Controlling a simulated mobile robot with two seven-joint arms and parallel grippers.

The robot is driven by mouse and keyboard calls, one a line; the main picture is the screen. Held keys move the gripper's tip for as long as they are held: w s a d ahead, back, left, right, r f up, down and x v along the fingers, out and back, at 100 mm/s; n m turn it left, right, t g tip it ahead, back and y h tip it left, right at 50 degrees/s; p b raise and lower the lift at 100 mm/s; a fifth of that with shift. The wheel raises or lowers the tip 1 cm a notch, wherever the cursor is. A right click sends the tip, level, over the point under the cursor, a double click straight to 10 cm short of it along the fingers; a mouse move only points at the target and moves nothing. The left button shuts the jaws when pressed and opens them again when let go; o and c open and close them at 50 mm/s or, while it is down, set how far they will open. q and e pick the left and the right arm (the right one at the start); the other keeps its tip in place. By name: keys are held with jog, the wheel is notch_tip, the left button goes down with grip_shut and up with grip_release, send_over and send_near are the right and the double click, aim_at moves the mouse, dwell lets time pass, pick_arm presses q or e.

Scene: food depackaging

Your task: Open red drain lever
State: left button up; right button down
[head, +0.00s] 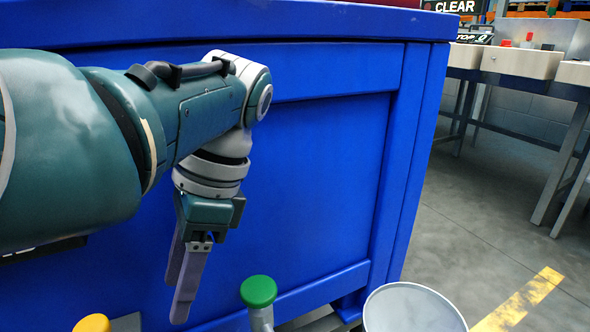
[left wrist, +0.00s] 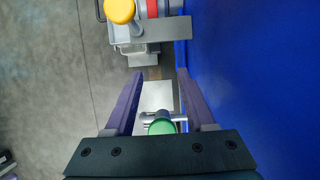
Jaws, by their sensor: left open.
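My left gripper (head: 182,300) points down beside the front of a large blue container (head: 310,180). In the left wrist view its two fingers (left wrist: 159,75) are spread with nothing between them. A red part (left wrist: 152,9) shows at the top edge of that view, beyond the fingertips; I cannot tell whether it is the drain lever. No red lever is plain in the head view. A green knob (head: 258,291) stands right of the gripper and a yellow knob (head: 92,323) left of it. Both also show in the left wrist view, green (left wrist: 162,127) and yellow (left wrist: 121,10).
The blue wall stands close behind the gripper. A round metal vessel (head: 412,308) is at the bottom right. Tables with pale bins (head: 522,62) stand farther right. The grey floor (head: 470,225) between is open, with a yellow stripe (head: 522,300).

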pick_arm(q)
jog(key=s+b+x, duration=0.1)
jog(key=b+x, duration=0.2)
jog(key=x, duration=0.7)
jog(key=shift+b, duration=0.3)
pick_arm(e)
jog(key=f, duration=0.2)
jog(key=s+f, duration=0.1)
jog(key=f, duration=0.1)
jog(key=shift+s+a, duration=0.1)
jog(key=shift+s, duration=0.05)
pick_arm(q)
jog(key=shift+r, duration=0.1)
jog(key=shift+c, duration=0.6)
grip_shut()
